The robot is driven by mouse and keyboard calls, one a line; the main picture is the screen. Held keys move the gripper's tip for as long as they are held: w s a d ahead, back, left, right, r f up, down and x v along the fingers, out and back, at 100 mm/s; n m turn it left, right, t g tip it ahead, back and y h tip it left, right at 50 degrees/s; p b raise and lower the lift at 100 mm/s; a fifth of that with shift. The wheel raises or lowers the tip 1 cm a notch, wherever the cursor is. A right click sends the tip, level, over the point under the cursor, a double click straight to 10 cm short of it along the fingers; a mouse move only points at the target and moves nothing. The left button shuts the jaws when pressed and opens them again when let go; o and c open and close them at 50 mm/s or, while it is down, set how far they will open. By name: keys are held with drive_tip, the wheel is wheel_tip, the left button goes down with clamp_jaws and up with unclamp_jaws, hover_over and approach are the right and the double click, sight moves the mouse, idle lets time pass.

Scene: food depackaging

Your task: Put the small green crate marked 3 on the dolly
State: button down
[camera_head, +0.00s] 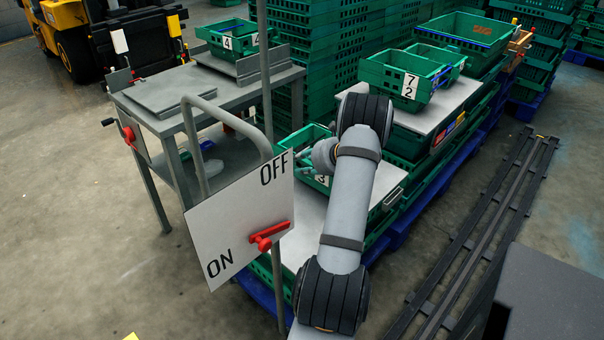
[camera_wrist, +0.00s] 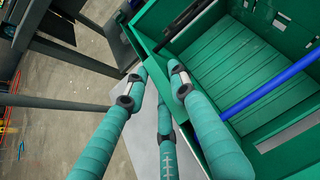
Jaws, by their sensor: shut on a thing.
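The small green crate marked 3 (camera_head: 308,137) sits at the middle of the head view, on or just above a grey board, partly hidden by my arm. Its white label with the 3 shows on the near side. In the wrist view a green crate's interior (camera_wrist: 225,72) fills the right side, with a blue bar across it. My gripper (camera_wrist: 159,75) has fingers on both sides of the crate's near wall and is shut on it. In the head view my arm largely hides the fingers. I cannot tell which thing is the dolly.
A grey metal table (camera_head: 165,118) with a crate marked 4 (camera_head: 222,38) stands left. An ON/OFF panel (camera_head: 240,225) with a red lever stands in front. Crates marked 7 and 2 (camera_head: 385,72) sit behind right. Blue pallets (camera_head: 400,232) lie under stacks.

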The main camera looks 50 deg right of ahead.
drive_tip(key=shift+f+b, duration=0.35)
drive_tip(key=shift+f, duration=1.5)
drive_tip(key=c, duration=1.5)
unclamp_jaws()
drive_tip(key=shift+s, duration=0.1)
drive_tip(key=shift+o, duration=0.2)
drive_tip(key=p+v, duration=0.1)
drive_tip(key=v, duration=1.1)
drive_tip(key=shift+p, duration=0.3)
